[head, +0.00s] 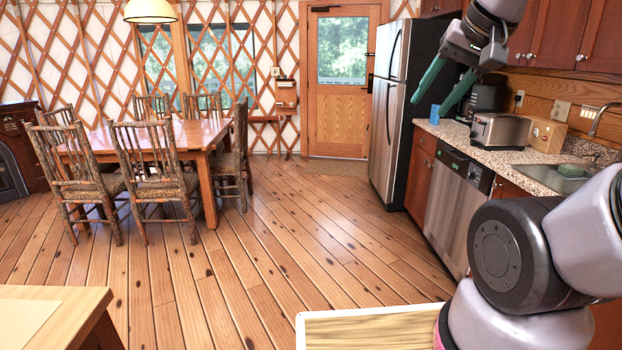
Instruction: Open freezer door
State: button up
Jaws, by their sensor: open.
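The freezer door (394,50) is the upper steel door of a tall fridge against the right side of the back. It looks closed, and a dark curved handle (395,54) runs down it. The larger lower door (383,138) has its own dark handle and also looks closed. My gripper (428,108) hangs in the upper right with its two green fingers spread apart and nothing between them. In the picture it is right of the freezer door, over the fridge's dark side and the counter end. It appears nearer to me than the fridge.
A granite counter (454,133) with a toaster (502,132), a blue object (434,114) and a sink (560,178) runs along the right. A dishwasher (452,203) is below. A table (185,137) with several chairs stands left. The wooden floor (290,235) between is clear.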

aim_at(394, 38)
jog(key=i, duration=2.15)
jog(key=i+z, duration=0.1)
jog(key=i, duration=0.95)
jog(key=i+j+z, duration=0.1)
jog(key=i, duration=0.95)
jog(key=i+z, duration=0.25)
jog(key=i, duration=0.35)
jog(key=i+j+z, duration=0.2)
jog(key=i, duration=0.4)
